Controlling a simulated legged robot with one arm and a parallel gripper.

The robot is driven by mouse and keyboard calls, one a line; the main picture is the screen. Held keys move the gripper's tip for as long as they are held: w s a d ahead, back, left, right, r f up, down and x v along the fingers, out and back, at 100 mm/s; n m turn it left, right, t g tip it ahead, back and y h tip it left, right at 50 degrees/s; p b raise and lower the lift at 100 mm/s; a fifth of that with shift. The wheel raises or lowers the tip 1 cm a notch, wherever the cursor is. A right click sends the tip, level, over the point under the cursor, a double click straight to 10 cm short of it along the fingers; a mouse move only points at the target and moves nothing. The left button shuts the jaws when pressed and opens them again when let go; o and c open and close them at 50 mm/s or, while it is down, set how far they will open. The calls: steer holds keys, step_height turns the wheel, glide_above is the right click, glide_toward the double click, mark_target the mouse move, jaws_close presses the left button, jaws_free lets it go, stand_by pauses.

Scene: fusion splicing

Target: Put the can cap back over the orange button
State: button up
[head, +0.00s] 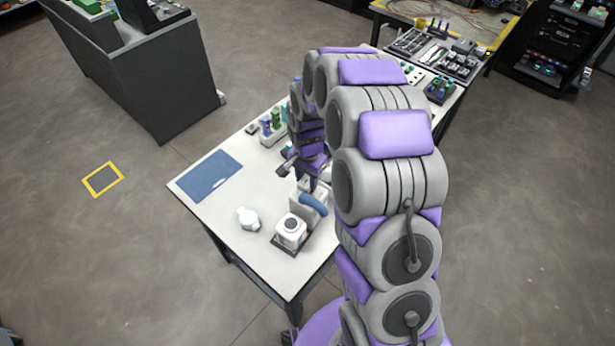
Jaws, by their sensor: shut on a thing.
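My gripper (312,182) is small in the head view, at the end of my arm, low over the table. It is beside a white device with a blue curved part (314,205). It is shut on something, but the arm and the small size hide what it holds. I cannot make out the can cap for certain. No orange button shows.
A white piece (248,219) lies on the white table (210,207), left of the squarish unit. A blue mat (212,176) lies at the left edge. A rack with blue and green bottles (272,127) stands behind. The table between mat and rack is mostly clear.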

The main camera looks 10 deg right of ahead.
steer(key=shift+d+f, duration=0.15)
steer(key=shift+d, duration=0.95)
steer(key=shift+f, duration=0.1)
steer(key=shift+a+f, duration=0.1)
steer(key=shift+a, duration=0.2)
steer(key=shift+d, duration=0.1)
steer(key=shift+d, duration=0.4)
steer(key=shift+a+f, duration=0.3)
steer(key=shift+f, duration=0.05)
steer(key=shift+d, duration=0.15)
